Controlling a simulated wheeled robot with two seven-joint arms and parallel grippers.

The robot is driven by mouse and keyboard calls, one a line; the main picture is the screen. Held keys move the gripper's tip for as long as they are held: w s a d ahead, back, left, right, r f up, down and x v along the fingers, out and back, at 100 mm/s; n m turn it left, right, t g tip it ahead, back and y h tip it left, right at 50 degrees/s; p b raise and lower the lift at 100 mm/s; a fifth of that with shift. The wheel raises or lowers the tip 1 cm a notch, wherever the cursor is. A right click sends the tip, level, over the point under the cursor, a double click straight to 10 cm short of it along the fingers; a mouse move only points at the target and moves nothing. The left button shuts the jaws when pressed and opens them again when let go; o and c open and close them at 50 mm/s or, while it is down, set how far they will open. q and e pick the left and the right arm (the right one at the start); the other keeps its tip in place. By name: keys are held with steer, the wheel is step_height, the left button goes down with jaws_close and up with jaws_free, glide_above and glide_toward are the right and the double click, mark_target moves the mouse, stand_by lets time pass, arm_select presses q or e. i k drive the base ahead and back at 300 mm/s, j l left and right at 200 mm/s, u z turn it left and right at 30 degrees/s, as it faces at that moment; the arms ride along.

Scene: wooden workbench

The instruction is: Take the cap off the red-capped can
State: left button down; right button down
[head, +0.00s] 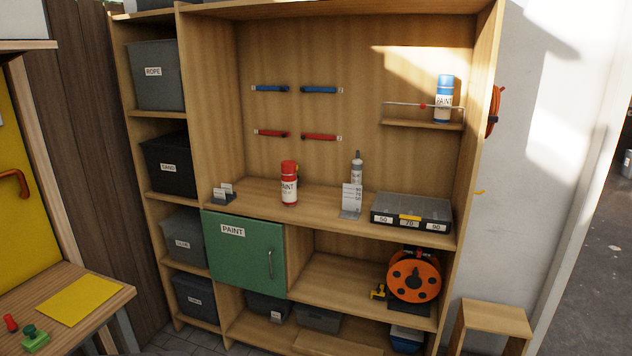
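The red-capped can (289,189) stands upright on the wooden workbench shelf (327,210), left of centre. It has a red body, a white label reading PAINT, and its red cap (289,167) is on top. A second paint can (444,100), blue with a blue cap, stands on the small upper shelf at the right. Neither of my grippers shows in the head view.
A white sealant tube (356,170), a small label stand (351,200) and a grey organiser case (411,213) stand right of the red can. A small card holder (224,194) is at its left. A green PAINT door (245,252) is shut below.

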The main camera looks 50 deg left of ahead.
mark_target(290, 192)
steer(key=u, duration=1.75)
